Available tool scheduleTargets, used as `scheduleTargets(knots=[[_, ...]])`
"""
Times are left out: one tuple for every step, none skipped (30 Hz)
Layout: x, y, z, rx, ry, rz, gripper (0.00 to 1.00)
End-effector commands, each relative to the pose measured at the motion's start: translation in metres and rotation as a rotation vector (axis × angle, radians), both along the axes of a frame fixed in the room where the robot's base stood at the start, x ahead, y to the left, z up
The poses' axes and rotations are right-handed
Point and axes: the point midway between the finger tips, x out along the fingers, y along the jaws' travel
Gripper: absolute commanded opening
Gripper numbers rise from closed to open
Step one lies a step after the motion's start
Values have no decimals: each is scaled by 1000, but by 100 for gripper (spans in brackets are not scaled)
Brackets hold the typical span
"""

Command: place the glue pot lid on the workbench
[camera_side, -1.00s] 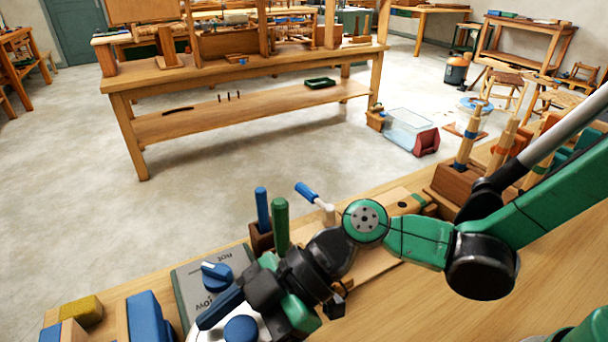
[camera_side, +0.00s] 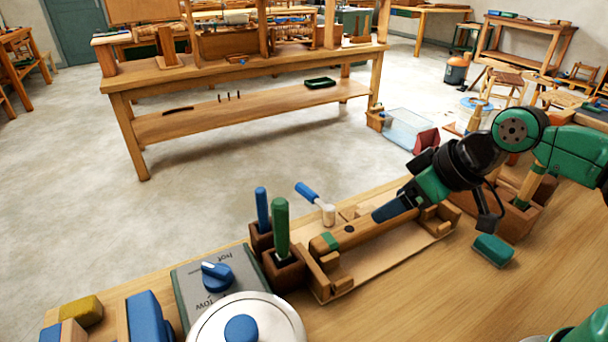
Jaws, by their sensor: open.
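The glue pot lid (camera_side: 283,318) is a white round disc with a blue knob (camera_side: 241,328) on top. My gripper (camera_side: 386,211) is well to the right of the lid, over the wooden cradle, with a blue finger showing. It is open, close to a round wooden piece (camera_side: 365,229); I cannot tell whether it touches it. The workbench (camera_side: 400,310) is light wood and runs across the foreground.
The heater box (camera_side: 195,299) has a blue dial. Blue-handled and green-handled tools (camera_side: 281,228) stand in dark holders. A green block (camera_side: 493,250) lies right of the cradle (camera_side: 325,283). Blue and yellow blocks (camera_side: 82,311) lie at the left. The bench front is bare.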

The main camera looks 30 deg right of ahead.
Motion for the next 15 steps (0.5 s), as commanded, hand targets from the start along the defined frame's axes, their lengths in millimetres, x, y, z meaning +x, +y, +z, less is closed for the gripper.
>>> scheduleTargets(knots=[[-3, -18, 2, -17, -4, -101, 71], [-4, -26, 3, -26, -9, -150, 71], [-6, -35, 4, -34, -12, -204, 74], [-7, -39, 5, -38, -15, -234, 77], [-7, -43, 6, -43, -19, -257, 77], [-8, -46, 6, -45, -21, -278, 77], [-8, -48, 6, -47, -23, -287, 77], [-8, -48, 6, -47, -23, -292, 77], [-8, -48, 7, -47, -23, -293, 77], [-8, -48, 7, -46, -23, -293, 77], [-8, -48, 7, -46, -23, -291, 77], [-8, -48, 7, -46, -23, -291, 77], [-8, -48, 7, -46, -23, -290, 77], [-8, -48, 7, -46, -23, -290, 77], [-8, -48, 6, -46, -23, -290, 77]])
